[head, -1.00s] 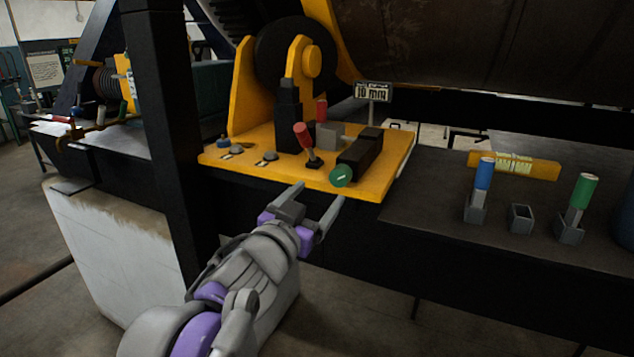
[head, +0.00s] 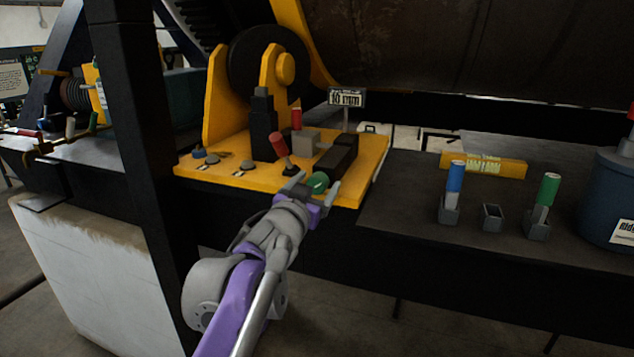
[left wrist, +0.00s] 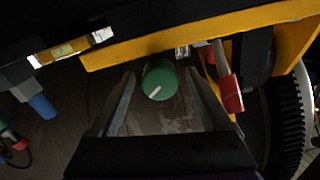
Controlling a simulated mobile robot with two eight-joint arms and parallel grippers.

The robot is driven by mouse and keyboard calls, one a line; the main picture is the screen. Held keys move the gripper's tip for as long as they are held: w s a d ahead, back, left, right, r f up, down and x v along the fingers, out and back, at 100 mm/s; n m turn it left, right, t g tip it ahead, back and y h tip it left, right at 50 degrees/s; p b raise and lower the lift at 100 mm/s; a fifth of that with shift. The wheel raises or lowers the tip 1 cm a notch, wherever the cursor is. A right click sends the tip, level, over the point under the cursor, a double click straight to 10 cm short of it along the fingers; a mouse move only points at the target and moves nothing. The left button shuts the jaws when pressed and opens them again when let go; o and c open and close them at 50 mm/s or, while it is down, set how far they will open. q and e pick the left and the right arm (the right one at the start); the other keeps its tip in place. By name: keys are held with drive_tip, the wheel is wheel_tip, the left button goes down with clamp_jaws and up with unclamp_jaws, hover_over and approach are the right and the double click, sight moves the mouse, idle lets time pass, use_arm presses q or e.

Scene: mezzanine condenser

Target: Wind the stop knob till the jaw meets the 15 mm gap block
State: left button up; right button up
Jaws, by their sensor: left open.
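The green stop knob (head: 317,182) with a white mark sits at the front end of a dark block (head: 338,155) on the yellow plate. My left gripper (head: 318,188) is open at the knob. In the left wrist view the knob (left wrist: 160,80) lies between the two spread fingers, with a gap showing on each side. A grey block (head: 305,142), perhaps the jaw, stands behind the dark block. Blue-handled (head: 455,176) and green-handled (head: 547,190) pieces stand in holders; which one is 15 mm cannot be read. My right gripper is not in view.
A tilted red-handled lever (head: 279,146) stands close left of the knob, with an upright red handle (head: 296,118) behind. A sign (head: 346,98) reads 10 mm. An empty holder (head: 491,217) stands between the two filled ones. A black post (head: 145,150) rises at left.

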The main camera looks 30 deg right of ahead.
use_arm(q)
drive_tip(key=shift+w+d, duration=0.1)
clamp_jaws()
drive_tip(key=m+p, duration=0.2)
drive_tip(key=m, duration=0.1)
drive_tip(key=shift+r, duration=0.1)
drive_tip(key=shift+m+p, duration=0.45)
drive_tip(key=shift+m, duration=0.55)
unclamp_jaws()
drive_tip(key=shift+f, duration=0.2)
